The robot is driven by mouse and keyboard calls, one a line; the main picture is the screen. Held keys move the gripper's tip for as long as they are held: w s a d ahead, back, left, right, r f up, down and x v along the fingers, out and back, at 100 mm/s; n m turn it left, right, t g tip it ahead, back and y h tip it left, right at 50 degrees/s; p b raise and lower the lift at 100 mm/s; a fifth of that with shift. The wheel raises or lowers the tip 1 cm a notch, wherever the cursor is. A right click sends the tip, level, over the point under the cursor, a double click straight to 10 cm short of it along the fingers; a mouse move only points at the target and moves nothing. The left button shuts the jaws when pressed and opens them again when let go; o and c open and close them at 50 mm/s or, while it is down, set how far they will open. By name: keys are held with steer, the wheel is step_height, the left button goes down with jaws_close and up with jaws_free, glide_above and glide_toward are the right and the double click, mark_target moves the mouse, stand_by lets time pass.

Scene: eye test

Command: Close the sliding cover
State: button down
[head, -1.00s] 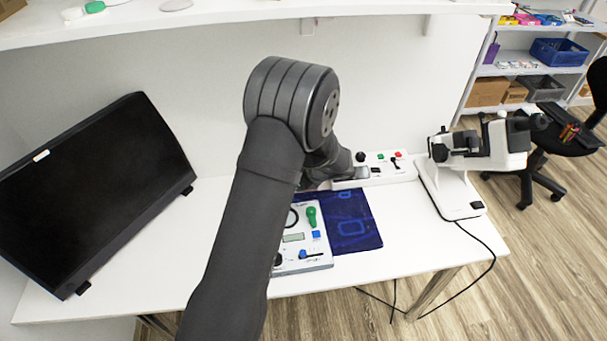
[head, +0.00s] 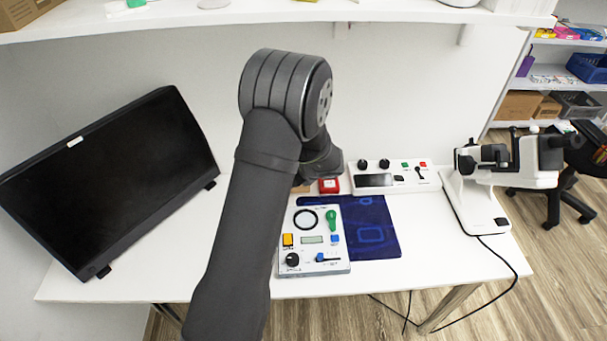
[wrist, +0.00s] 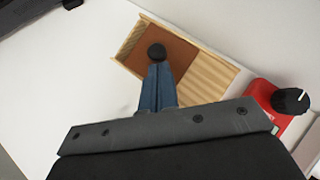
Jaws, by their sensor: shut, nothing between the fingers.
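A shallow light-wood box (wrist: 225,73) lies on the white table in the wrist view. A reddish-brown panel (wrist: 183,50) fills its middle, with pale slatted wood (wrist: 203,82) to the right. I cannot tell for certain which of these is the sliding cover. A round black knob (wrist: 156,51) stands over the brown panel. My gripper (wrist: 158,68) has its blue fingers together, tips right at the knob's near side; contact is unclear. In the head view my arm hides the gripper and most of the box; a small brown bit (head: 300,188) shows.
A red device with a black dial (wrist: 290,101) stands right of the box; it also shows in the head view (head: 328,186). Nearby are a white control box (head: 395,177), a knob panel (head: 315,267), a blue mat (head: 385,250), a microscope-like instrument (head: 478,205) and a monitor (head: 110,180).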

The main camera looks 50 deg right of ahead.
steer(key=shift+w+a, duration=0.9)
steer(key=shift+a, duration=0.1)
steer(key=shift+s, duration=0.3)
steer(key=s, duration=0.2)
steer(key=s+r, duration=0.1)
steer(key=s, duration=0.1)
steer(key=shift+s+d, duration=0.2)
steer(key=v, duration=0.8)
steer(key=shift+s+r, duration=0.25)
steer(key=shift+a, duration=0.1)
